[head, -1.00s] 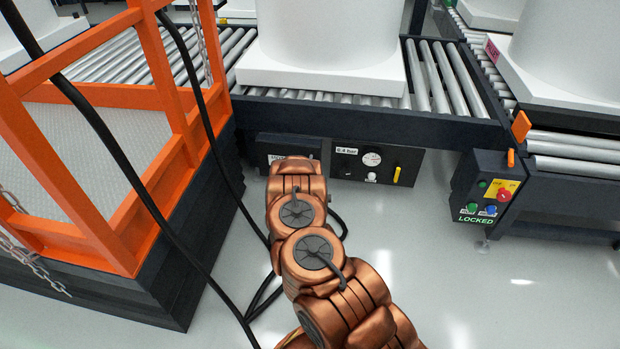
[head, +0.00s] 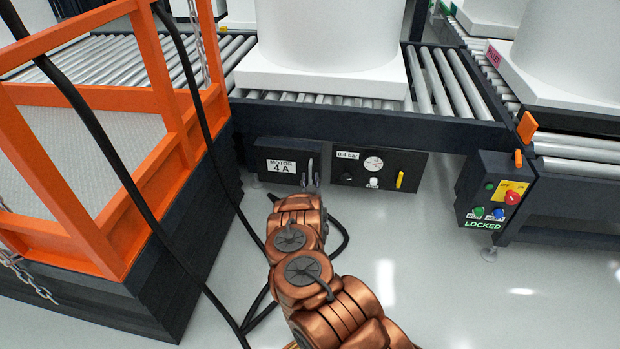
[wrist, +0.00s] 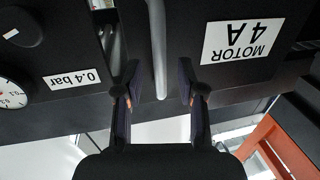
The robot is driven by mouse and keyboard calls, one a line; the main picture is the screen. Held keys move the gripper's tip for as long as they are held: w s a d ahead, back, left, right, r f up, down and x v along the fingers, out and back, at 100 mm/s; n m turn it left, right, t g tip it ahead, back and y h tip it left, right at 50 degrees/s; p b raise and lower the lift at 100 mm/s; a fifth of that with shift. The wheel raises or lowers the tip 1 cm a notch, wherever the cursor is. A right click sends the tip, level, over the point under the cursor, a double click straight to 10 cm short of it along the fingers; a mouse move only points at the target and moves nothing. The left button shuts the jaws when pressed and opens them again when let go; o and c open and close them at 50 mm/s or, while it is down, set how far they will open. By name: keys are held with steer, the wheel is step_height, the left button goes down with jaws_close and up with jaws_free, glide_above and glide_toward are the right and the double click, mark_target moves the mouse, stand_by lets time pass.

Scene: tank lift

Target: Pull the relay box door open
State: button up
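The relay box (head: 262,154) is a dark box marked "MOTOR 4A", hung under the roller conveyor in the head view. Its front (wrist: 225,75) also shows in the wrist view, upside down, and looks closed. A grey upright bar handle (wrist: 158,45) is on the front, beside the label; it shows small in the head view (head: 311,166). My gripper (wrist: 159,80) is open, with one finger on each side of the handle's end. Gaps show between the handle and both fingers. In the head view my arm hides most of the gripper.
A panel with a "0.4 bar" gauge (head: 373,164) and yellow lever adjoins the box. An orange-railed platform (head: 160,65) stands left, with black cables hanging near it. A control box reading "LOCKED" (head: 483,224) is at right. The floor (head: 400,270) between is clear.

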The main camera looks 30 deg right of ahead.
steer(key=shift+b+x, duration=0.4)
steer(key=shift+x, duration=0.9)
jaws_close()
